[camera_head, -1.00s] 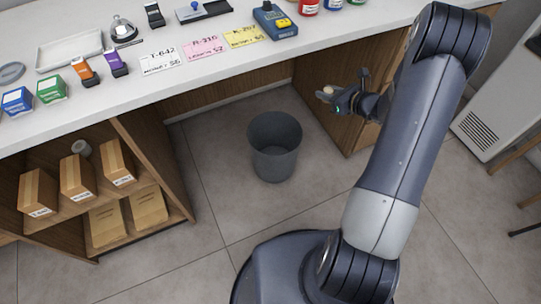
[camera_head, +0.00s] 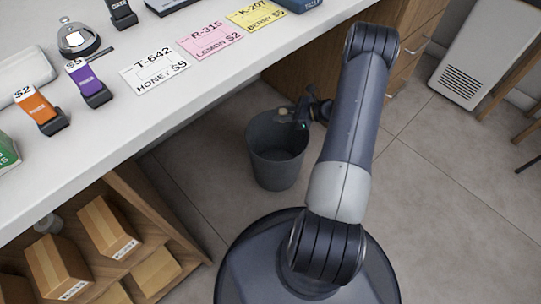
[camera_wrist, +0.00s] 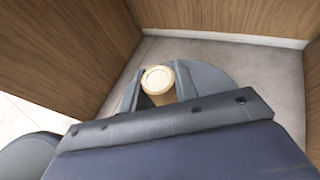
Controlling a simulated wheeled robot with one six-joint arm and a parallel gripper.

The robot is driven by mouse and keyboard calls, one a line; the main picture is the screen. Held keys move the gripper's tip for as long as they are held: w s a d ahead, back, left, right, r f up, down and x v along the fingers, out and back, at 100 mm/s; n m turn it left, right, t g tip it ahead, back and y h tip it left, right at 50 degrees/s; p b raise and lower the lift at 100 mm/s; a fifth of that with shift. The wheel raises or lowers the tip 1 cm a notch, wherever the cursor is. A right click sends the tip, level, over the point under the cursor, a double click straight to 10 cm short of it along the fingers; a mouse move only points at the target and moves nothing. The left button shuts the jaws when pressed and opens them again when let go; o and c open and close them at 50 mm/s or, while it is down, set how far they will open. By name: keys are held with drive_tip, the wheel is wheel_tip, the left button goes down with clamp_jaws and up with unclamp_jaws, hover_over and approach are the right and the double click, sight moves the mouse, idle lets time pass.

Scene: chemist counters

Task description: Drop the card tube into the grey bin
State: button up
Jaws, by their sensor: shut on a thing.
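The card tube (camera_wrist: 158,80) is a tan cylinder with a pale round end, seen end-on in the wrist view. My gripper (camera_wrist: 156,88) is shut on it, one finger on each side. In the head view my gripper (camera_head: 295,116) is over the rim of the grey bin, and the tube (camera_head: 283,111) shows as a small pale spot at its tip. The grey bin (camera_head: 276,168) stands upright on the floor beside the counter. In the wrist view part of the bin (camera_wrist: 208,78) shows behind the gripper. The bin's floor is hidden.
The white counter top (camera_head: 150,112) runs along the left and back, with label cards, a bell (camera_head: 78,38) and small boxes on it. A shelf below holds cartons (camera_head: 108,228). A wooden drawer cabinet (camera_head: 400,50) stands behind my arm.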

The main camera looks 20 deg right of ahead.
wheel_tip(320, 180, down, 6)
drive_tip(key=b, duration=0.2)
drive_tip(key=shift+r+b, duration=0.25)
drive_tip(key=shift+b, duration=0.15)
drive_tip(key=o, duration=1)
drive_tip(key=p+v, duration=0.2)
drive_tip(key=v, duration=0.9)
drive_tip(key=shift+p, duration=0.4)
drive_tip(key=shift+w, duration=0.1)
